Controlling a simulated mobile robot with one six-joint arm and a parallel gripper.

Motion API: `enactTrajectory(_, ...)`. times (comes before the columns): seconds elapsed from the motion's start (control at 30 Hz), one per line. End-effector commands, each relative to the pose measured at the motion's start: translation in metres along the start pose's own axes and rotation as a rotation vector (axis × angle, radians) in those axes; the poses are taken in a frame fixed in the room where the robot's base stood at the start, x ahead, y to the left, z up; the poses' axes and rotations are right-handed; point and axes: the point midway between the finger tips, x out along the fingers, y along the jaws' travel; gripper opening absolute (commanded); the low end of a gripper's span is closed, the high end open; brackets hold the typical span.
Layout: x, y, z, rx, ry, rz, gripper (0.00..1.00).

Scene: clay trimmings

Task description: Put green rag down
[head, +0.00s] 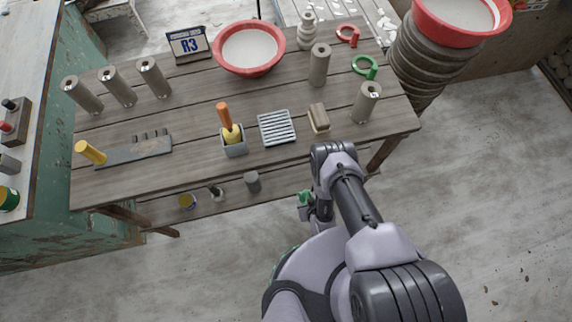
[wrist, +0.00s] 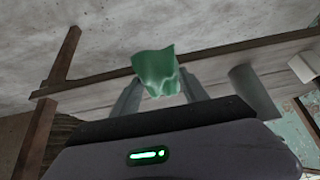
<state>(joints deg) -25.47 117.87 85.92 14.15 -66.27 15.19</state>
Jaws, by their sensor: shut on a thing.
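A green rag (wrist: 157,72) is in my gripper (wrist: 160,90), between the two grey fingers in the wrist view. It is crumpled and sticks out past the fingertips. In the head view a small bit of green (head: 304,197) shows at my gripper (head: 308,204), which is low in front of the wooden table's (head: 190,115) front edge, near the lower shelf.
The tabletop holds several grey cylinders (head: 319,66), a red-rimmed bowl (head: 249,50), a slatted dish (head: 277,128), a sponge-like block (head: 319,118) and a grey holder (head: 234,146) with orange and yellow tools. The lower shelf (head: 222,202) carries a few small items. A red basin (head: 462,18) stands right.

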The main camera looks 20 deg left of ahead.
Motion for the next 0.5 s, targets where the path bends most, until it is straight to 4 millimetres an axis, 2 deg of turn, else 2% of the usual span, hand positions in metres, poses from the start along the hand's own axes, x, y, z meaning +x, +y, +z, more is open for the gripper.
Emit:
enactTrajectory(0.3,0.067,-0.026,-0.077,-0.002,0.006,-0.002,0.07)
enactTrajectory(0.5,0.086,-0.034,-0.106,0.0,0.002,0.0,0.07)
